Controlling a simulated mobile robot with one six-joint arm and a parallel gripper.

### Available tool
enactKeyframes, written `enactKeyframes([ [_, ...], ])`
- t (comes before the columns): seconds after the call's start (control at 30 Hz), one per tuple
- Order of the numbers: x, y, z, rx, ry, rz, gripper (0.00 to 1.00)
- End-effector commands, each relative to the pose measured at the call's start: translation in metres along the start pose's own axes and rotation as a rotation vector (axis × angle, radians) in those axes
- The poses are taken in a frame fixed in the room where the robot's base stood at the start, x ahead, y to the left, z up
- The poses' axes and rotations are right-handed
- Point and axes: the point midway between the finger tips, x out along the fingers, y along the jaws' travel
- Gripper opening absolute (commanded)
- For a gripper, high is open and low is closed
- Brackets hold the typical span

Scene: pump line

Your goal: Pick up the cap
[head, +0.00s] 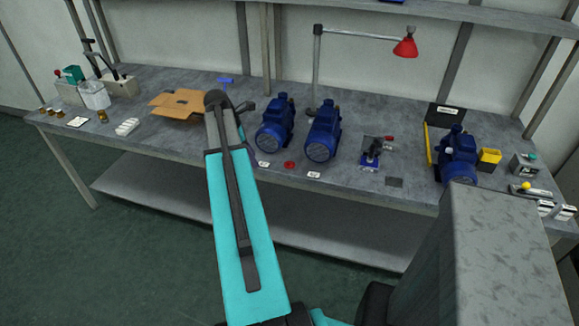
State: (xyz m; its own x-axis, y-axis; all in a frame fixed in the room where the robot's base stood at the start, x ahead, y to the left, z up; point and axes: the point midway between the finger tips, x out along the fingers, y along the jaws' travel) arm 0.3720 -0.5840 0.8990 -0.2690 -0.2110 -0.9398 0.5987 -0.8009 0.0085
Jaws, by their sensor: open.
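A small red disc, which looks like the cap (289,164), lies flat near the bench's front edge. It sits between two white labels, in front of the two blue pumps. My arm reaches up from the bottom of the view, left of the cap. My gripper (246,106) shows only as a small dark part beside the arm's far end, above the bench and apart from the cap. Its jaws are open, and I see nothing in them. The fingertips are too small to make out clearly.
Two blue pumps (275,124) (322,134) stand behind the cap. A cardboard piece (181,103) lies left of my arm. A red-headed lamp (405,47) rises behind the pumps. A small blue-based fixture (374,152) stands right.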

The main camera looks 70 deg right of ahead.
Motion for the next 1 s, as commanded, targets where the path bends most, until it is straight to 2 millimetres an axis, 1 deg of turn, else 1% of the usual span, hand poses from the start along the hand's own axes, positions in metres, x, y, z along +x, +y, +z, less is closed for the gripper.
enactKeyframes([
  [0.03, -0.009, 0.005, 0.024, -0.002, -0.008, 0.005, 0.4],
  [0.1, -0.018, 0.007, 0.05, -0.016, -0.019, 0.007, 0.4],
  [0.2, -0.029, 0.007, 0.078, -0.03, -0.033, 0.008, 0.4],
  [0.3, -0.035, 0.007, 0.095, -0.039, -0.04, 0.009, 0.4],
  [0.43, -0.038, 0.006, 0.102, -0.045, -0.044, 0.008, 0.4],
  [0.77, -0.037, 0.006, 0.102, -0.044, -0.044, 0.008, 0.4],
  [0.87, -0.034, 0.006, 0.102, -0.044, -0.044, 0.008, 0.4],
  [1.0, -0.023, 0.005, 0.103, -0.044, -0.043, 0.005, 0.4],
])
